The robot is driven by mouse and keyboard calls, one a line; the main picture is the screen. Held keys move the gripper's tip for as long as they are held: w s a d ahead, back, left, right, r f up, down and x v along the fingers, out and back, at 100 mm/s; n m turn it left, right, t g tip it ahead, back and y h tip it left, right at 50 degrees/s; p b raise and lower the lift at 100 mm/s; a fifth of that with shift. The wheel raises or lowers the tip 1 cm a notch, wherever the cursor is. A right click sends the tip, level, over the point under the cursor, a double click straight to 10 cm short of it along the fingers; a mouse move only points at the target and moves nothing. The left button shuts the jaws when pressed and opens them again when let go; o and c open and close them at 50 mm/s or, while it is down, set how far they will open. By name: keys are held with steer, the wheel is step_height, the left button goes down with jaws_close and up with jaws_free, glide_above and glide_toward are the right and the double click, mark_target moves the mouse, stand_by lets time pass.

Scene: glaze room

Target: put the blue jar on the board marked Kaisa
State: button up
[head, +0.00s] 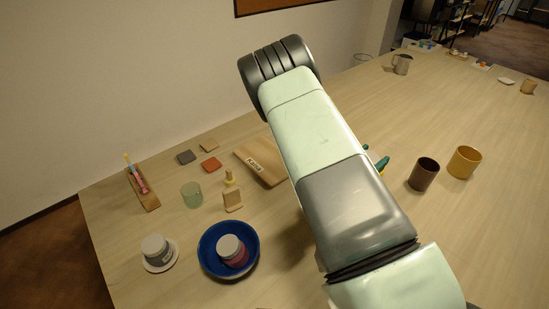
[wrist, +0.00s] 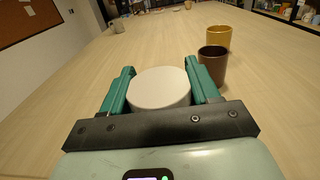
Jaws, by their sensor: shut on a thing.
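My gripper (wrist: 160,77) is shut on a round thing with a broad white lid, the white-lidded jar (wrist: 159,89), between its two green fingers. Only the lid shows, so I cannot tell the colour of its body. In the head view my arm hides the jar and most of the gripper; a green finger (head: 381,164) shows right of the arm. The wooden board (head: 273,173) lies left of the arm, partly hidden by it. Its white label (head: 255,165) seems to read Kaisa, in small letters. The board's visible part is bare.
A maroon jar (head: 233,252) sits in a blue bowl (head: 204,265); a grey jar (head: 156,249) stands on a saucer (head: 174,262). Brown (head: 423,175) and yellow cups (head: 464,163) stand right.

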steer(key=w+a+r+n+t+y, duration=0.1)
steer(key=w+a+n+t+y, duration=0.3)
steer(key=a, duration=0.9)
steer(key=w+a+r+y, duration=0.2)
steer(key=w+a, duration=0.4)
steer(key=a, duration=0.6)
steer(key=shift+s+a+f, duration=0.1)
steer(key=shift+a+f, duration=0.05)
steer(key=shift+f, duration=2.4)
steer(key=shift+s+a+f, duration=0.1)
steer(key=shift+a+f, duration=0.05)
steer(key=shift+f, duration=2.4)
steer(key=shift+f, duration=0.15)
steer(key=o, duration=1.2)
steer(key=shift+o, duration=0.2)
